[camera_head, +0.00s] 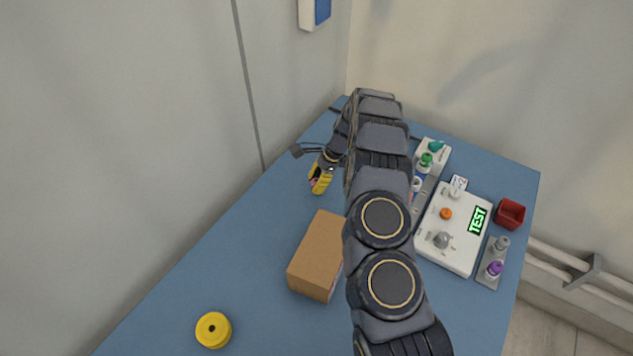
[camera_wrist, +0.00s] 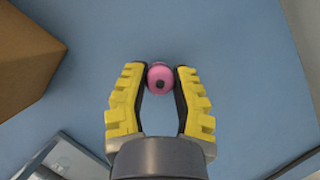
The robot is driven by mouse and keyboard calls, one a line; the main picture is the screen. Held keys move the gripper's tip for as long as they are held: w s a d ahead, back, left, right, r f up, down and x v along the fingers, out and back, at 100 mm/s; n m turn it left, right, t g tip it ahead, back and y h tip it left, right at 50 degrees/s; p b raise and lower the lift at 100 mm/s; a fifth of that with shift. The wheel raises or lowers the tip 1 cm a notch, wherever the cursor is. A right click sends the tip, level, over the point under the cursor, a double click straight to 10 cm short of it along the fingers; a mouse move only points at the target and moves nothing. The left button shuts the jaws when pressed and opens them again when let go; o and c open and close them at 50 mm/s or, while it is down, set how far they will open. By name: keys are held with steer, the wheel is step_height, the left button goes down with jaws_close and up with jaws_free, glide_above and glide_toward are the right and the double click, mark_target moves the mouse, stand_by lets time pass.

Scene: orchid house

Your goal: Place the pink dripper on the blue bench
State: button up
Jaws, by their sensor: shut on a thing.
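The pink dripper (camera_wrist: 159,78) is small and round with a dark spot in its middle. It sits between the yellow fingertips of my gripper (camera_wrist: 161,74), which is shut on it. In the head view my gripper (camera_head: 320,180) is low over the back left part of the blue bench (camera_head: 225,260), and only a speck of pink shows there. I cannot tell whether the dripper touches the bench top.
A brown box (camera_head: 316,254) stands in front of my gripper, and a yellow spool (camera_head: 213,330) lies at the front left. A white test device (camera_head: 461,228), a red bin (camera_head: 510,213) and a grey strip with a purple-topped part (camera_head: 495,268) are on the right. Bare bench surrounds the dripper.

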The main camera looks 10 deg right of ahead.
steer(key=shift+f, duration=0.25)
steer(key=o, duration=0.7)
steer(key=shift+f, duration=0.15)
steer(key=shift+o, duration=0.2)
